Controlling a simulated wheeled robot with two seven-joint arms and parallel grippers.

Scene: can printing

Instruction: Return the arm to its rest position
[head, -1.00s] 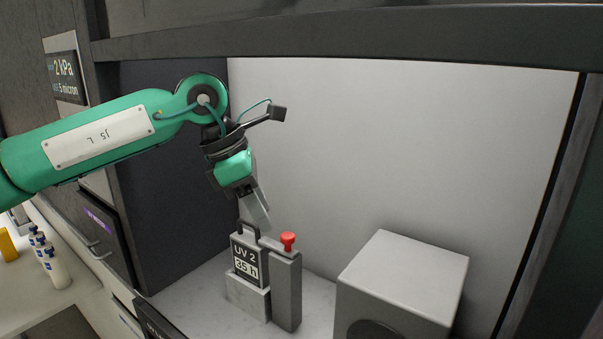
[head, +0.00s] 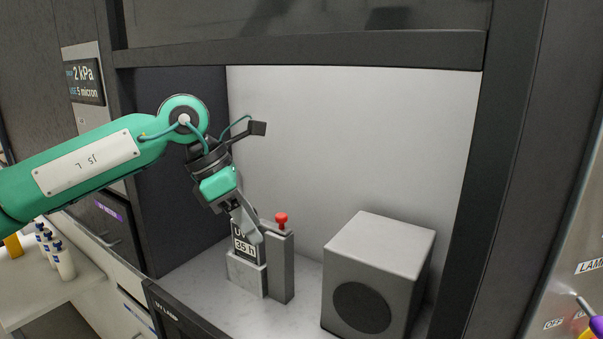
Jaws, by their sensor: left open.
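My left arm (head: 85,165) is green and reaches in from the left in the head view, into the bay. My left gripper (head: 249,226) points down and is open, with nothing seen between its fingers. My right gripper is out of view.
A grey post with a red button (head: 281,219) stands beside the display. A grey box with a round dark face (head: 362,306) stands to the right. The bay's dark frame (head: 300,50) runs above. Several white bottles (head: 62,261) stand at lower left. A switch panel (head: 580,270) is at right.

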